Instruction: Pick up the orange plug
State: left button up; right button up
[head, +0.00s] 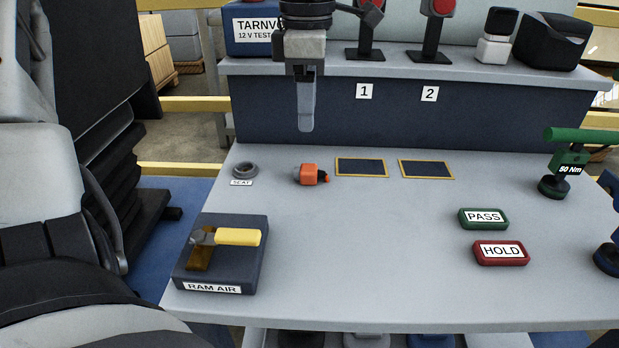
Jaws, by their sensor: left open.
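The orange plug (308,174) lies on its side on the grey trolley top, with a dark part and a small orange tip at its right end. My left gripper (306,122) hangs pointing down from the top of the head view, in front of the dark raised back panel. Its fingers line up in this view, so the gap between them is hidden. It is open and empty, above the plug in the picture and apart from it. My right gripper is not in view.
A grey ring (244,170) labelled SEAT is left of the plug. Two yellow-framed dark pads (361,167) (426,169) are to its right. A RAM AIR box (230,275) with a yellow handle stands front left. PASS (483,218) and HOLD (501,253) blocks sit right. The front middle is clear.

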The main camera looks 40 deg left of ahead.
aim_at(307, 168)
pick_arm(q)
jog(key=f, duration=0.5)
jog(key=f+b, duration=0.1)
jog(key=f, duration=0.4)
jog(key=shift+w+a+f+b, duration=0.1)
jog(key=shift+a+f+b, duration=0.1)
jog(key=shift+b, duration=0.1)
jog(key=shift+f, duration=0.3)
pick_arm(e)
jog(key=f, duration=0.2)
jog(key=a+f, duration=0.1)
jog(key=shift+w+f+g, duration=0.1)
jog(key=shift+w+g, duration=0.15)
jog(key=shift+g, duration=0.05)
pick_arm(q)
jog(key=shift+c, duration=0.3)
jog(key=c, duration=1)
jog(key=shift+c, duration=0.6)
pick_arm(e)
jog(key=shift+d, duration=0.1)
pick_arm(q)
jog(key=shift+r, duration=0.15)
